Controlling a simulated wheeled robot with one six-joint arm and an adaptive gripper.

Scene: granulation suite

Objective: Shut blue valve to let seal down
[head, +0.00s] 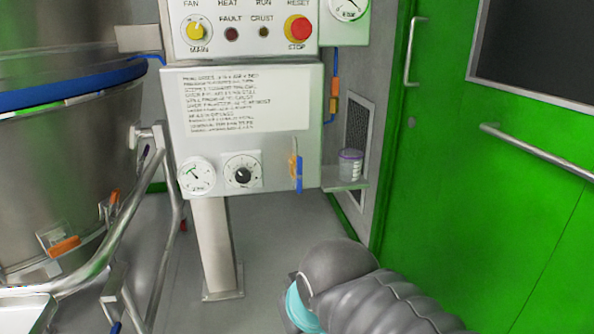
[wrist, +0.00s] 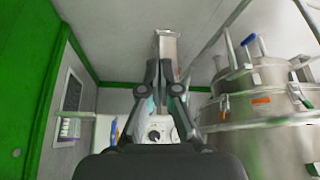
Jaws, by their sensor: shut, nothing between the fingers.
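The blue valve lever (head: 299,176) is at the lower right of the grey control box, beside a small brass-coloured fitting (head: 293,162). The lever looks upright, hanging along the box face. In the wrist view a small blue strip (wrist: 113,132) shows left of my gripper, probably the same lever, partly hidden. My gripper (wrist: 164,73) is shut and empty, its fingers pointing at the floor and post beyond. It is apart from the lever. In the head view my arm comes in at the bottom, and the gripper's fingers are not seen.
The box (head: 250,95) carries a gauge (head: 196,176), a black knob (head: 243,172) and a printed notice. A small shelf (head: 345,184) with a lidded jar (head: 350,165) is just right of the valve. A steel vessel (head: 60,165) stands left; a green door (head: 490,180) is right.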

